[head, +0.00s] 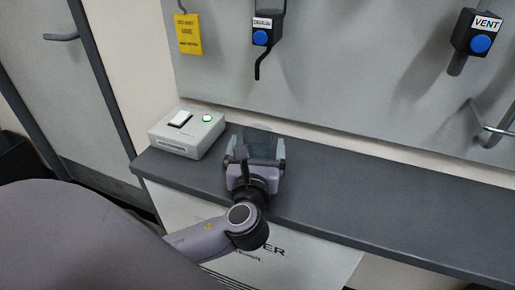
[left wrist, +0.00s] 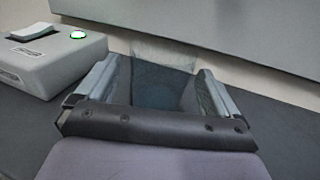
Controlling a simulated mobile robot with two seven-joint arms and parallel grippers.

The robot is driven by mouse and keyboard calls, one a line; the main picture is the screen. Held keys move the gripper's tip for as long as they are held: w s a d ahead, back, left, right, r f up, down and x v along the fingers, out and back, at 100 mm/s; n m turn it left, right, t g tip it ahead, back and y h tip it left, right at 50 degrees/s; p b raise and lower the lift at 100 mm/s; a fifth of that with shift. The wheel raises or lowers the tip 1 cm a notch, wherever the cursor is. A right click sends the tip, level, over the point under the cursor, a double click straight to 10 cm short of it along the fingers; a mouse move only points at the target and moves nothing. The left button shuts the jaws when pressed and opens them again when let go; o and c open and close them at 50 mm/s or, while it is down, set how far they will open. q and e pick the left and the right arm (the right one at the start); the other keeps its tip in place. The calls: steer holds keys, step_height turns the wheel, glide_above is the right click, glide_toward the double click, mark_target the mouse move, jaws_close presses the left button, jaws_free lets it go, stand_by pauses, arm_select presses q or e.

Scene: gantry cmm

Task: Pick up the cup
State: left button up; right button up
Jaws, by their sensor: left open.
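The cup (head: 262,146) looks like a clear, dark-tinted see-through vessel on the grey shelf, partly hidden behind my left gripper in the head view. It also shows in the left wrist view (left wrist: 160,82), between the two fingers. My left gripper (head: 258,150) is open, with one finger on each side of the cup; it also shows in the left wrist view (left wrist: 150,85). I cannot tell whether the fingers touch it. My right gripper is in neither view.
A pale box (head: 187,133) with a white switch and a lit green button stands on the grey shelf (head: 370,196), left of my gripper. A wall panel (head: 350,75) rises behind the shelf, with a blue-button VENT unit (head: 480,42) and a yellow tag (head: 188,34). The shelf to the right is clear.

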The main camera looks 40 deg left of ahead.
mark_target(258, 136)
arm_select(q)
steer(key=x, duration=0.3)
steer(key=shift+w+a+f, duration=0.15)
steer(key=shift+w+a, duration=0.1)
steer(key=c, duration=1.1)
